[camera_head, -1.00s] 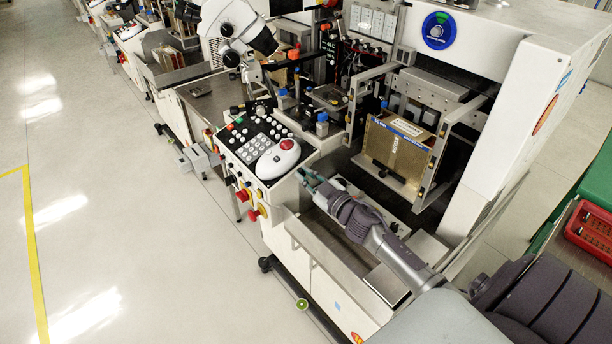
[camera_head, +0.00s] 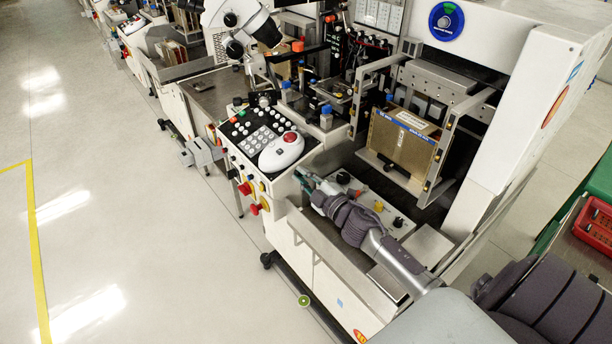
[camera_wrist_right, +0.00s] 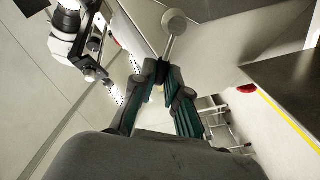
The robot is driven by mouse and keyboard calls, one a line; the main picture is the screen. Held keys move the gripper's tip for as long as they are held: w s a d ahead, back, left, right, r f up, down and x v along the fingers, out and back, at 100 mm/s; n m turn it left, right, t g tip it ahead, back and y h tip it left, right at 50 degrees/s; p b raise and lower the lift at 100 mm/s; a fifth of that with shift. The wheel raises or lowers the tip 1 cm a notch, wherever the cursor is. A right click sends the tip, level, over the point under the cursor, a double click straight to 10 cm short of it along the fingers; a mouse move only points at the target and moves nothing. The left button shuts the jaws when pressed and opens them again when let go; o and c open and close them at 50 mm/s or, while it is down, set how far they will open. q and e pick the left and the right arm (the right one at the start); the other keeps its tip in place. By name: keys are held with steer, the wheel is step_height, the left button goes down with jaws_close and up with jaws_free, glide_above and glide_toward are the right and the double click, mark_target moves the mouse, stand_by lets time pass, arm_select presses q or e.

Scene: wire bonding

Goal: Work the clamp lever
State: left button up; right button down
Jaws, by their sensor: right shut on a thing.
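In the right wrist view the clamp lever (camera_wrist_right: 173,24) shows as a pale rod with a round grey knob. My right gripper (camera_wrist_right: 165,74) is shut on the lower part of its rod, with green-padded fingers. The knob sticks out beyond the fingertips. In the head view my right gripper (camera_head: 304,180) is at the front edge of the bonding machine, just right of the keypad panel (camera_head: 248,130). The lever is too small or hidden to make out there. My left gripper is not in view.
A white mouse-like controller (camera_head: 281,154) with a red button lies close to the gripper. A box-like magazine (camera_head: 403,142) stands in a metal frame behind my arm. Small knobs (camera_head: 378,206) sit on a plate beside my forearm. The floor (camera_head: 130,200) at left is clear.

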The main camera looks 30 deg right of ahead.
steer(key=f+n+b, duration=0.1)
steer(key=n, duration=0.2)
steer(key=shift+a+f+n+b, duration=0.3)
steer(key=shift+a+f+b, duration=0.05)
steer(key=shift+f+b, duration=0.05)
steer(key=shift+a+f+n+b, duration=0.1)
steer(key=shift+f+n+b, duration=0.3)
steer(key=shift+n, duration=0.45)
steer(key=shift+f+n+b, duration=0.2)
steer(key=shift+n+b, duration=0.25)
steer(key=shift+n, duration=0.4)
steer(key=shift+f, duration=0.1)
steer(key=c, duration=1.2)
jaws_free()
steer(key=shift+s, duration=0.1)
steer(key=s, duration=0.8)
steer(key=s+d, duration=0.1)
steer(key=s, duration=0.3)
steer(key=shift+w, duration=0.1)
